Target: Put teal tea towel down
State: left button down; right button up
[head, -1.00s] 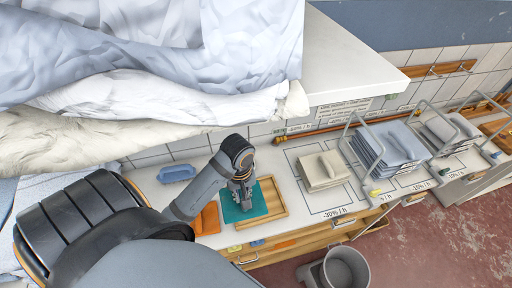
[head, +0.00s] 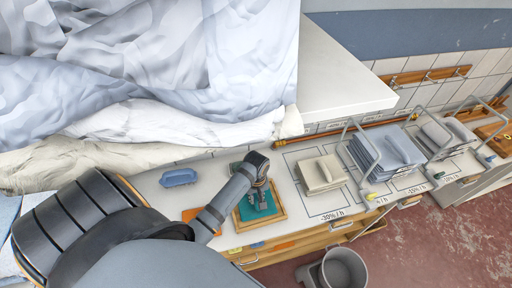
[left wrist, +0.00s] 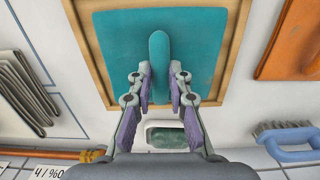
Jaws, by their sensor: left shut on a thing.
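The teal tea towel (head: 247,211) lies flat within a shallow wooden tray (head: 282,212) on the white counter. In the left wrist view the towel (left wrist: 204,50) has a raised ridge in its middle, and the tray's rim (left wrist: 90,65) runs around it. My left gripper (head: 262,205) is over the tray. In the left wrist view my left gripper (left wrist: 160,88) is shut on the towel's ridge, with a purple-padded finger on each side. My right gripper is not in view.
A beige folded stack (head: 322,174) lies right of the tray, with grey-blue linens (head: 383,150) in a rack beyond. A blue-handled brush (head: 179,178) and an orange cloth (head: 190,215) are left. White sheets (head: 150,65) hang above. A grey bin (head: 345,268) stands on the floor.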

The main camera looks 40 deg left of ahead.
aim_at(256, 199)
pick_arm(q)
jog(key=c, duration=1.3)
grip_release()
jog(key=shift+f, duration=0.15)
jog(key=shift+o, duration=0.2)
notch_tip(256, 199, up, 12)
